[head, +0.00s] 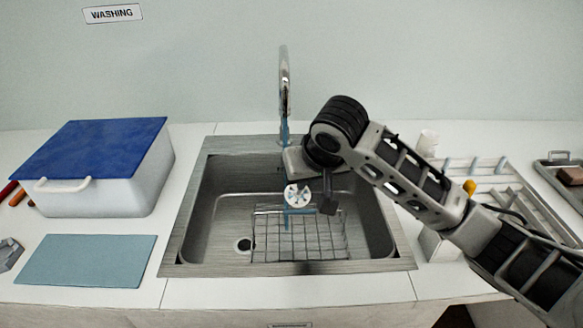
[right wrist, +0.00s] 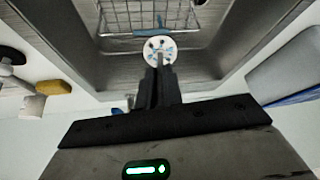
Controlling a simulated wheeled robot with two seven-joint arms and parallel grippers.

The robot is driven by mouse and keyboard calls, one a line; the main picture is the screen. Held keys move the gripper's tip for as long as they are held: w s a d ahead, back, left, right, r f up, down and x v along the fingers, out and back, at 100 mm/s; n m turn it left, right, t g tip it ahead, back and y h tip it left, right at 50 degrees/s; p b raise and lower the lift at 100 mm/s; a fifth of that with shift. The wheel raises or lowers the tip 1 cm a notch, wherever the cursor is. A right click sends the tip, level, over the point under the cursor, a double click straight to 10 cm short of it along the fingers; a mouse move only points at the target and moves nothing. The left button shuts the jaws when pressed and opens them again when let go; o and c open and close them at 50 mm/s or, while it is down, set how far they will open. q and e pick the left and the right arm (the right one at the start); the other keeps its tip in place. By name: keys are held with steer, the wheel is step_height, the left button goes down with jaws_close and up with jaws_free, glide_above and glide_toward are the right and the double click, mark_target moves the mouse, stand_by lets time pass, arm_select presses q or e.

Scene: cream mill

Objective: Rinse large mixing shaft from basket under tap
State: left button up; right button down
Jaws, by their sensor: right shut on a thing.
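My right gripper (head: 327,200) is over the sink and shut on the mixing shaft, whose white round perforated head (head: 298,196) points away from the fingers. In the right wrist view the closed fingers (right wrist: 158,78) hold its thin grey stem, and blue spots show on the white head (right wrist: 159,49). The chrome tap (head: 284,85) rises behind the sink. A light-blue streak, looking like running water, shows below its spout and again below the shaft head. A wire basket (head: 335,245) lies in the sink (head: 220,200). My left gripper is not in view.
A white box with a blue lid (head: 95,150) and a light-blue mat (head: 87,260) are left of the sink. A white rack (head: 490,165) and a yellow sponge (head: 469,186) are at the right, partly behind my arm. The sink's left side is free.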

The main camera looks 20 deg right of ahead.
steer(key=shift+s+a+r, duration=0.1)
steer(key=shift+s+r, duration=0.85)
steer(key=shift+s, duration=0.25)
steer(key=shift+s+a+r, duration=0.1)
steer(key=shift+s+r, duration=0.8)
steer(key=shift+s, duration=0.25)
